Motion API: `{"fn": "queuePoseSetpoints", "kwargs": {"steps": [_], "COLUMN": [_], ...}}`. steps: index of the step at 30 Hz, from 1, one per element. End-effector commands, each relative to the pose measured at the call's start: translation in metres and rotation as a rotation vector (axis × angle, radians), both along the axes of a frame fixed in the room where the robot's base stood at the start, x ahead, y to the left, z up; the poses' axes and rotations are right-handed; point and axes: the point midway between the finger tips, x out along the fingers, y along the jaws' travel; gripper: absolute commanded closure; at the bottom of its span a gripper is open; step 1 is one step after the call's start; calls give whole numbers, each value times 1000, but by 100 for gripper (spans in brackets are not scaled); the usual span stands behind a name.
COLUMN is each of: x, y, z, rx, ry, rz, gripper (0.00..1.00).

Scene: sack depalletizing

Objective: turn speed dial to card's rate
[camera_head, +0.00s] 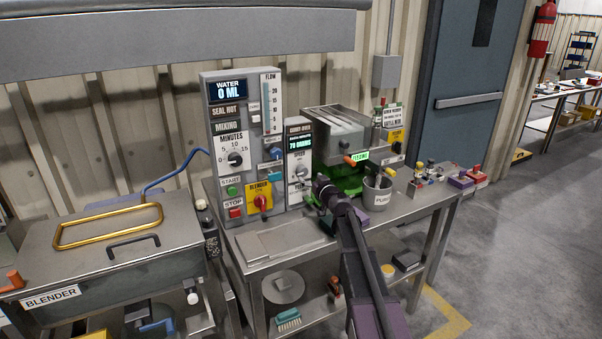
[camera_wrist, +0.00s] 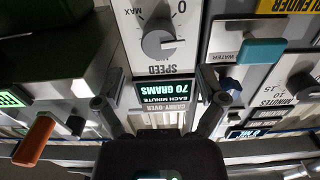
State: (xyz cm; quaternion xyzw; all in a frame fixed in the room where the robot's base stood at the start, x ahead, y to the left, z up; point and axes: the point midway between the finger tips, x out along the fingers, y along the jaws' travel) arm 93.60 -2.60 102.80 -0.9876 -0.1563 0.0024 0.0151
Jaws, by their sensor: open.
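The speed dial (camera_wrist: 159,40) is a round grey knob on a white panel, seen upside down in the wrist view, with SPEED and MAX printed by it. A pale mark shows on its face. It also shows in the head view (camera_head: 301,172). A dark display (camera_wrist: 164,93) beside it reads 70 GRAMS, each minute. My gripper (camera_wrist: 160,100) is open, its two fingers apart and empty, with the dial beyond them. In the head view my gripper (camera_head: 324,190) is just right of the dial. A white card (camera_head: 393,115) stands behind the feeder; its small text is unreadable.
An orange-handled lever (camera_wrist: 35,139) and green-lit display (camera_wrist: 13,98) lie left in the wrist view. A teal water lever (camera_wrist: 262,51) and the minutes dial (camera_wrist: 297,75) lie right. The feed hopper (camera_head: 338,130) and grey bucket (camera_head: 377,190) are close to my arm.

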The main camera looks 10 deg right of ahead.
Motion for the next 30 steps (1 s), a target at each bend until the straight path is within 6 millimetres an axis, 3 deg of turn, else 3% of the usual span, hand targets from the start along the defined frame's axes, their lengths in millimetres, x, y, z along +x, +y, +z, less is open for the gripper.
{"fn": "queuePoseSetpoints", "kwargs": {"steps": [3,12,26,30], "x": [21,50,54,54], "y": [6,15,17,17], "z": [0,0,0,0], "rx": [0,0,0,0], "ry": [0,0,0,0], "rz": [1,0,-1,-1], "gripper": [10,10,10,52]}}
